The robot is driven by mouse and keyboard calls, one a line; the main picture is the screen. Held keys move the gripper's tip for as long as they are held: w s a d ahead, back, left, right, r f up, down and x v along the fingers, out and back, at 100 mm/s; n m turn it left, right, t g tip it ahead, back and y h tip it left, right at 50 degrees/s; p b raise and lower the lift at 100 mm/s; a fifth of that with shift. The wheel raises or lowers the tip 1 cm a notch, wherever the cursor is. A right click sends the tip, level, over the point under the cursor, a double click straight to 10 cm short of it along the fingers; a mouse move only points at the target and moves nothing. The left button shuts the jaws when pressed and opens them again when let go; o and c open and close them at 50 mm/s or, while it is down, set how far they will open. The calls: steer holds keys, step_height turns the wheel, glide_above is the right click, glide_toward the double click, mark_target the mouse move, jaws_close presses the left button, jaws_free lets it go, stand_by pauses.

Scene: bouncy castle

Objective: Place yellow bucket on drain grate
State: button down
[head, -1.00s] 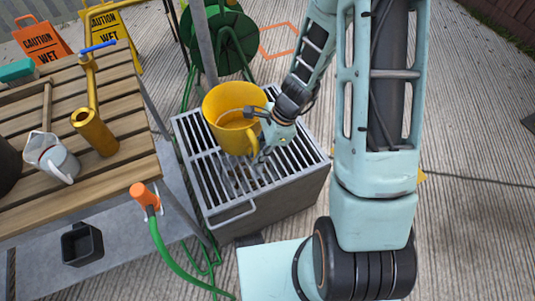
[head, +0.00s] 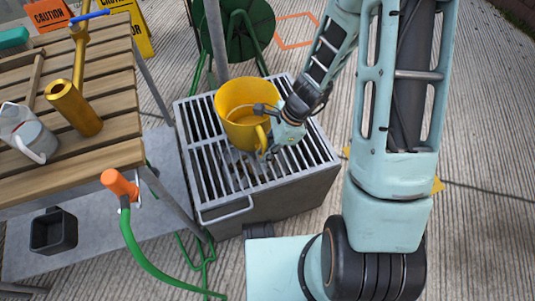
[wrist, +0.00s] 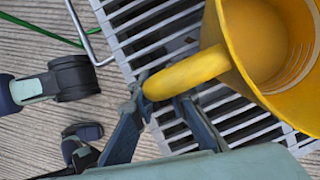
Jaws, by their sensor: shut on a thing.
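The yellow bucket (head: 238,100) is mug-shaped with a side handle. In the head view it is over the drain grate (head: 213,180), a slatted metal top on a grey box. It looks roughly upright, within the grate's outline. I cannot tell whether its base touches the slats. My gripper (head: 268,151) is at the bucket's near right side. In the wrist view my gripper (wrist: 163,103) is shut on the handle of the bucket (wrist: 243,80), and the grate (wrist: 140,40) lies beneath. The bucket's base is hidden there.
A slatted wooden table (head: 110,155) stands close on the left with a watering can (head: 28,135) and a brass nozzle (head: 75,108). A green hose with an orange end (head: 120,184) rises beside the grate. A hose reel (head: 247,30) stands behind.

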steer(key=shift+f, duration=0.15)
steer(key=c, duration=1.9)
jaws_free()
steer(key=shift+r, duration=0.2)
steer(key=shift+d+r+p, duration=0.1)
steer(key=shift+r+p, duration=0.25)
steer(key=shift+r, duration=0.05)
steer(key=p+v, duration=0.4)
steer(key=v, duration=0.7)
